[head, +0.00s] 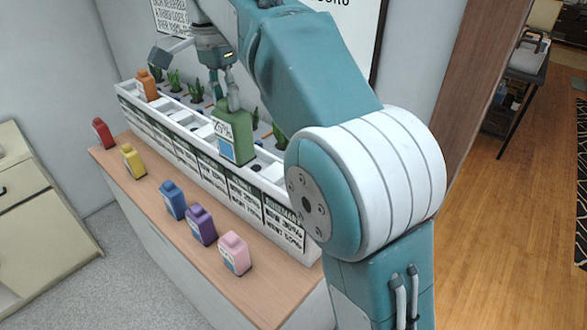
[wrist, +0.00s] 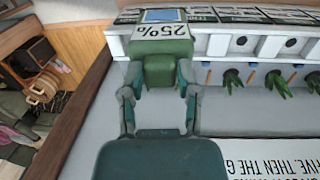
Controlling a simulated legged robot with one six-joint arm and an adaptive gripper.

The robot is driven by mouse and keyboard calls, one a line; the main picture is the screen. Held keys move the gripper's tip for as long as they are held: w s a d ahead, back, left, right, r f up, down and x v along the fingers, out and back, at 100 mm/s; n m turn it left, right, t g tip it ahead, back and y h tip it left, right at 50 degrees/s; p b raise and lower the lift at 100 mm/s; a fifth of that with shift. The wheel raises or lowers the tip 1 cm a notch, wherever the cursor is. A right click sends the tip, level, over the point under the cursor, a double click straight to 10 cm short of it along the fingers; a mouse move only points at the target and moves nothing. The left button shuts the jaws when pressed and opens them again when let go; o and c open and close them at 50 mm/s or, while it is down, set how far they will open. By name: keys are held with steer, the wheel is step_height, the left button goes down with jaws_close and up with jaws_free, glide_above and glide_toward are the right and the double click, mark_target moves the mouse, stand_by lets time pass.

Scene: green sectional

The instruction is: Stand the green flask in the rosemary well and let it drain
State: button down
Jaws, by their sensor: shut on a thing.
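The green flask (head: 234,142) is upright, with a white and blue label on its front. My gripper (head: 230,100) is shut on its top from above. In the wrist view the green flask (wrist: 166,74) sits between the two fingers of my gripper (wrist: 157,92), its label reading 25%. The long white trough (head: 282,212) has a row of wells and printed front labels. The flask is over the trough's middle wells; whether its base is inside one is hidden. Which well is rosemary I cannot read.
An orange flask (head: 148,88) stands in the trough's far left end. Red (head: 103,133), yellow (head: 133,161), blue (head: 173,200), purple (head: 200,226) and pink (head: 234,254) flasks stand along the wooden top before the trough. Green plants (head: 195,92) line the wall behind it.

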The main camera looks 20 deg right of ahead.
steer(key=d+f, duration=1.2)
steer(key=shift+s+d+f, duration=0.2)
steer(key=shift+s+d, duration=0.05)
steer(key=shift+s, duration=0.2)
steer(key=shift+c, duration=1.6)
jaws_free()
steer(key=shift+a, duration=0.1)
steer(key=shift+r, duration=0.1)
step_height(320, 180, up, 12)
steer(key=shift+w+a, duration=0.2)
steer(key=shift+w, duration=0.15)
